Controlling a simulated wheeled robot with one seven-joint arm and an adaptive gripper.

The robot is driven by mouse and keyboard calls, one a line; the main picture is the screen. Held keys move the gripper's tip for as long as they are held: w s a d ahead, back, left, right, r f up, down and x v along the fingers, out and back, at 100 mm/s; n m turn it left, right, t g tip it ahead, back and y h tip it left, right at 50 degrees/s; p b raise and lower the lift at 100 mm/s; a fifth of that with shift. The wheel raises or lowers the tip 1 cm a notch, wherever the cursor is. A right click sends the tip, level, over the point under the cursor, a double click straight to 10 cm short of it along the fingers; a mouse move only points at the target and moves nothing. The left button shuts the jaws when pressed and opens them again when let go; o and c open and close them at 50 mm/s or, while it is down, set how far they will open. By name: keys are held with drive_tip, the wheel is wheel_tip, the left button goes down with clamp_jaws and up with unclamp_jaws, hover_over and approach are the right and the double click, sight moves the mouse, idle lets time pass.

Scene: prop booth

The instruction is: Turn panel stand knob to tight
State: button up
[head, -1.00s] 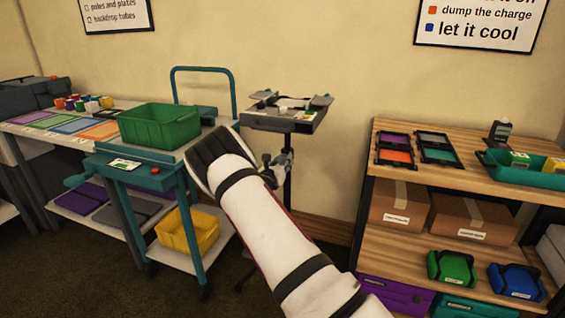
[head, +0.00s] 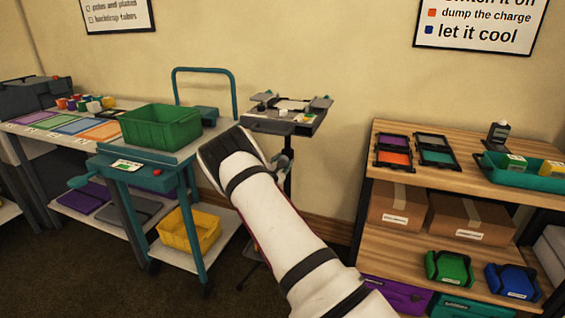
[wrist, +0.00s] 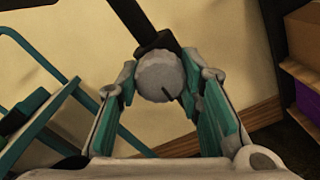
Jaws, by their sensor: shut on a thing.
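The panel stand (head: 290,116) stands against the back wall, with a flat grey head on a dark upright pole. Its knob (wrist: 160,78) is a round, pale grey, rough-looking piece in the wrist view, with a dark thin mark at its lower right, beside the dark pole (wrist: 150,30). My gripper (wrist: 162,86) has teal-lined fingers on both sides of the knob and is shut on it. In the head view my white arm comes up from the lower right and hides the knob and most of the gripper.
A teal cart (head: 150,180) with a green crate (head: 160,126) and a yellow bin (head: 190,231) stands just left of the stand. A wooden shelf (head: 480,190) with boxes and cases is at the right. Bare wall lies between stand and shelf.

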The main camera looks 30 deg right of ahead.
drive_tip(key=m, duration=0.4)
drive_tip(key=shift+m+p, duration=0.3)
drive_tip(key=shift+p, duration=0.05)
drive_tip(key=m, duration=0.4)
drive_tip(key=shift+m+p, duration=0.3)
drive_tip(key=o, duration=1.2)
drive_tip(key=shift+c, duration=0.2)
drive_tip(key=shift+a, duration=0.15)
drive_tip(key=v, duration=1.1)
drive_tip(key=shift+s+a, duration=0.25)
drive_tip(key=shift+s, duration=0.1)
